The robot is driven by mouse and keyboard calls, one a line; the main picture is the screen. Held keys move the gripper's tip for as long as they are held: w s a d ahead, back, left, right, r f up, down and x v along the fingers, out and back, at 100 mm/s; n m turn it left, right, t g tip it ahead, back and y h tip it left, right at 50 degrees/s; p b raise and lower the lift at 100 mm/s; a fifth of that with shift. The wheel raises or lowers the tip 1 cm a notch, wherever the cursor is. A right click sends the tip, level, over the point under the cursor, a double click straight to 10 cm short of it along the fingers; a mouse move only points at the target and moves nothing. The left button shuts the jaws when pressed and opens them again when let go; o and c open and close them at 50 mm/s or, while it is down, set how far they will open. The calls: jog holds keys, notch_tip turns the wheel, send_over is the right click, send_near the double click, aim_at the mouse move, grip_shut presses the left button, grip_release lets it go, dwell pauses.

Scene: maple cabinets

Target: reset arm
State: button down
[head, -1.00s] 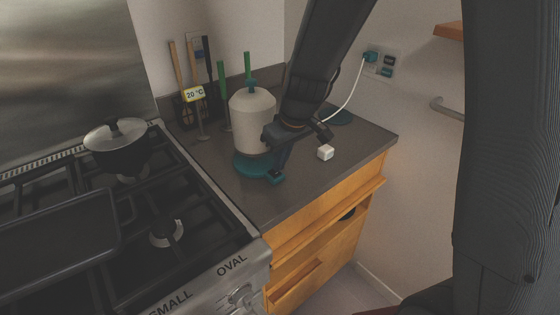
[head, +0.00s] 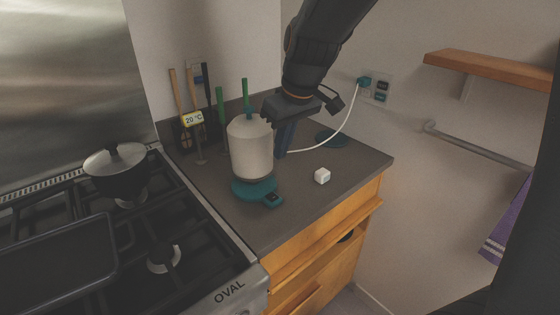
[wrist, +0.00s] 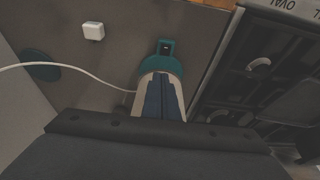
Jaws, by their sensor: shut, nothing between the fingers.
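My gripper (head: 281,153) points down over the counter, just right of and behind a cream kettle (head: 250,148) with a teal base and lid. Its two dark blue fingers are together with nothing between them. They also show side by side in the wrist view (wrist: 160,98), in front of the kettle, whose cream edges and teal base (wrist: 163,64) appear around them. I cannot tell from these views whether the fingers touch the kettle.
A small white cube (head: 322,176) sits on the counter (head: 300,215). A white cord (head: 345,125) runs to a wall socket. Utensils (head: 190,100) stand behind the kettle. A stove with a lidded pot (head: 116,170) is at left, a wooden shelf (head: 490,66) at right.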

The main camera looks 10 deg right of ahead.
jog(key=shift+s+r, duration=0.1)
jog(key=shift+r, duration=0.35)
jog(key=shift+d, duration=0.1)
